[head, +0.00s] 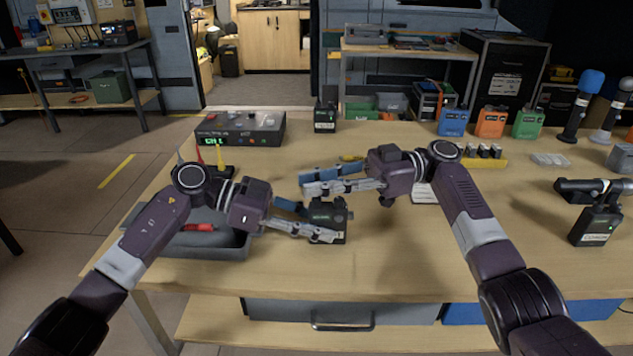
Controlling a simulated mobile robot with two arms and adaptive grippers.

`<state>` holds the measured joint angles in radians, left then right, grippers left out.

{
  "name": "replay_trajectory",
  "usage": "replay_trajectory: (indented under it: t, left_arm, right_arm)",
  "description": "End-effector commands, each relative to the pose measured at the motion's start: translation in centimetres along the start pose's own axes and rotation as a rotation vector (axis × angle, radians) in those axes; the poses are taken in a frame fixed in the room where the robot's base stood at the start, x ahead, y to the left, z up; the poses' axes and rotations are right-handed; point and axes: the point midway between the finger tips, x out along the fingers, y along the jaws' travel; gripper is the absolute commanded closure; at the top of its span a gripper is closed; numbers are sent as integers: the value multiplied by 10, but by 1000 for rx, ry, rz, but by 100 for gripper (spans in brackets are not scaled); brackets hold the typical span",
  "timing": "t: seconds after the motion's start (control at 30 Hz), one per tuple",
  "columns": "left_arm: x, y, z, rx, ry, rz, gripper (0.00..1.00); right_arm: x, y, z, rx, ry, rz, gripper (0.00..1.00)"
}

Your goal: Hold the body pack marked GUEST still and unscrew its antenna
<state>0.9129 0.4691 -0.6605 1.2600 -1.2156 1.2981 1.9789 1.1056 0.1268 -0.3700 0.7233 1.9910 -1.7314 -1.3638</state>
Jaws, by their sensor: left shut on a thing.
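A dark body pack (324,209) stands near the middle of the table. Its marking is too small to read, and I cannot make out its antenna. My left gripper (318,222) is shut on this pack, with its fingers reaching in from the left. My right gripper (304,184) is just above and behind the pack's top, its fingers pointing left. I see nothing clearly between the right fingers, and I cannot tell whether they are open. Another dark body pack (325,118) stands at the back. A third pack (594,228) with a pale label is at the right.
A grey tray (222,246) with a red-handled tool lies at the left, under my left arm. A control box (240,130) stands behind it. Blue (453,122), orange (491,123) and green (528,123) packs and microphones (578,110) line the back right. The front middle of the table is clear.

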Motion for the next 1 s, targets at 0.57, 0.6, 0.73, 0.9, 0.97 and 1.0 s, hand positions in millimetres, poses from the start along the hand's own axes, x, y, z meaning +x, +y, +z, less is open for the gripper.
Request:
replay_trajectory:
  t: [0.57,0.6,0.73,0.9,0.97,1.0]
  left_arm:
    - [0,0,0,0,0,-1,100]
    - [0,0,0,0,0,-1,100]
    - [0,0,0,0,0,-1,100]
    - [0,0,0,0,0,-1,100]
    - [0,0,0,0,0,-1,100]
    - [0,0,0,0,0,-1,100]
  right_arm:
    - [0,-1,2,0,-1,109,81]
    - [0,-1,1,-1,0,126,81]
    - [0,-1,2,1,-3,188,81]
    - [1,-1,1,1,-2,274,81]
    - [1,-1,1,1,-3,303,81]
    - [0,0,1,2,-2,320,81]
